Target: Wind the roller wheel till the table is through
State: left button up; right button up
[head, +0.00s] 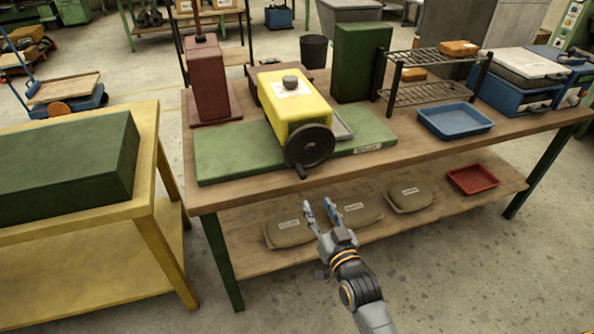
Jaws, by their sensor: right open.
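A yellow machine (301,102) sits on a green base plate (225,152) on the wooden bench. A dark round roller wheel (309,147) with a handle faces me on the machine's front end. A grey knob (290,82) and a pale paper are on the machine's top. My right gripper (321,207) is open and empty, in front of the bench and below the wheel, apart from it. My left gripper is not in view.
The bench (420,152) also carries a red column block (207,85), a green box (360,62), a wire rack (430,91) and a blue tray (455,121). Several sacks and a red tray (472,180) lie on its lower shelf. A yellow table (150,165) stands left.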

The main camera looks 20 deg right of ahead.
aim_at(305, 180)
jog(key=w, duration=0.5)
jog(key=shift+r, duration=0.25)
jog(key=w, duration=0.7)
jog(key=shift+w+a+f, duration=0.1)
jog(key=shift+a, duration=0.1)
jog(key=shift+w, duration=0.5)
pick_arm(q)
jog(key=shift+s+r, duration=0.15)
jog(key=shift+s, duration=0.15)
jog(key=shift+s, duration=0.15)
pick_arm(e)
grip_shut()
